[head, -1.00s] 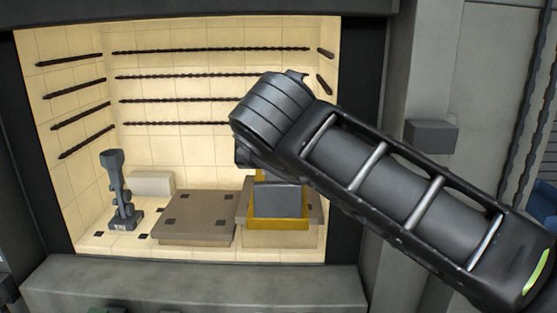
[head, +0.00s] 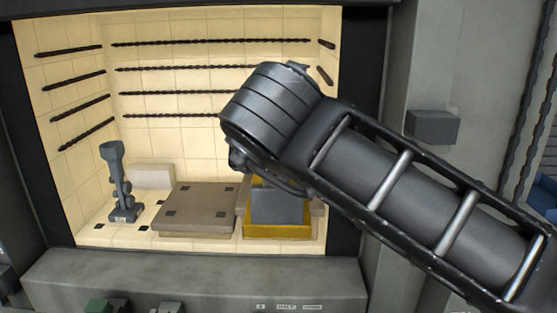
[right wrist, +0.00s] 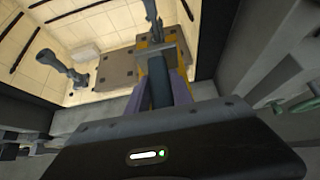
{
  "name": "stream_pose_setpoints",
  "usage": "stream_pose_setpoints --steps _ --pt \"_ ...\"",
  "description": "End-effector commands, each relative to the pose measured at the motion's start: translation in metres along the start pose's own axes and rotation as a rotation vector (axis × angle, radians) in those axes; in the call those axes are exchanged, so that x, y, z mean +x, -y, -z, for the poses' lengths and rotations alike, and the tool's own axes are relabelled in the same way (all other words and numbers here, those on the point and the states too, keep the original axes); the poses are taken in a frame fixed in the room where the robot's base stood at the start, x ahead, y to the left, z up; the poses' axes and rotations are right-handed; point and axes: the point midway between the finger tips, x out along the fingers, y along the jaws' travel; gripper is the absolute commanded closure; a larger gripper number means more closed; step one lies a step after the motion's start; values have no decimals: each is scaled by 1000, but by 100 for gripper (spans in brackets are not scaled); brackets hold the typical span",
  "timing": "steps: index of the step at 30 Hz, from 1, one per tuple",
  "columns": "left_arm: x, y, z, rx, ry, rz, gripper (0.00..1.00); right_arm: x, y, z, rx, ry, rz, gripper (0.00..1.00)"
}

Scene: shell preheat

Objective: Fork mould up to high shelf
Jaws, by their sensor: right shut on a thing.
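My right gripper shows in the right wrist view (right wrist: 161,88), its two purple fingers shut on a dark grey bar (right wrist: 159,70). Yellow parts show just beyond the bar. In the head view my right arm covers the gripper. Below its wrist is a yellow piece (head: 283,233) with an upright grey plate or block (head: 277,208), in front of the right side of the lit chamber. I cannot tell whether this is the fork, the mould or both. My left gripper is not in view.
The cream-tiled chamber (head: 170,80) has dark twisted rods along its walls. Inside stand a grey jointed post (head: 121,185), a pale block (head: 151,176) and a flat brown slab (head: 193,209). A grey ledge (head: 200,276) runs along the front. The chamber's upper middle is free.

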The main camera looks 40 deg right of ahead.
Motion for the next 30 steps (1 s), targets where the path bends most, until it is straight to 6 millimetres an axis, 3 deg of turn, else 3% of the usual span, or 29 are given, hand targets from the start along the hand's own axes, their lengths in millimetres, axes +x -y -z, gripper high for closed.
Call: stream_pose_setpoints --steps 9,23,30 --pt "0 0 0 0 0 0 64 -23 0 14 -1 3 -1 100" --pt "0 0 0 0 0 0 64 -27 0 17 0 2 0 100" --pt "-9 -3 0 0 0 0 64 -39 0 22 0 2 0 100"
